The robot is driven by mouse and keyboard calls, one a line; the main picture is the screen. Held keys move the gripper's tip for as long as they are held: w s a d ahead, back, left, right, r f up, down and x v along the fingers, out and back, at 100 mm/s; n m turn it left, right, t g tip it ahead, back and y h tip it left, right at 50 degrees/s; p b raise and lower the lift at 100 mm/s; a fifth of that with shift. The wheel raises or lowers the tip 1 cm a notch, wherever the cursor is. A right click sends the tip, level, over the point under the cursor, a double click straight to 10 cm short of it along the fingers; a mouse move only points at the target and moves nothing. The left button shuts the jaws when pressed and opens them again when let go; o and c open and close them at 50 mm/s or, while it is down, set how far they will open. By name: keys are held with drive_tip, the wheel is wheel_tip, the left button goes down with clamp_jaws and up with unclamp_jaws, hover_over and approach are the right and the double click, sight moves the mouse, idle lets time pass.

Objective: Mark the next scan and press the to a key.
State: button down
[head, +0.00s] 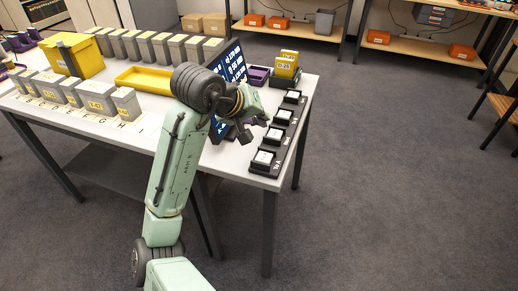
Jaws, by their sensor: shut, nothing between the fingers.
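A row of several black keys with white tops runs along the right end of the table. The nearest key (263,158) has a small label on its front that may read "TO A". Behind it stand a second key (273,136), a third key (283,116) and a far key (292,97). My gripper (257,128) is shut and empty, just left of the middle keys. I cannot tell its height above the table. A dark blue display with white text (234,64) stands behind my gripper, partly hidden by my arm.
Yellow cards marked "D-25" (286,66) stand in a dark holder beside a purple tray (257,76). A yellow tray (144,78), a yellow bin (72,55) and rows of grey boxes (97,97) fill the table's left. Open carpet (400,180) lies to the right.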

drive_tip(key=shift+s+f, duration=0.1)
drive_tip(key=shift+f, duration=0.05)
drive_tip(key=b, duration=0.7)
hover_over(261, 156)
wheel_tip(261, 156, down, 7)
drive_tip(key=shift+r, duration=0.2)
drive_tip(key=shift+f+b, duration=0.45)
drive_tip(key=shift+f, duration=0.65)
drive_tip(key=shift+f, duration=0.1)
drive_tip(key=shift+f, duration=0.3)
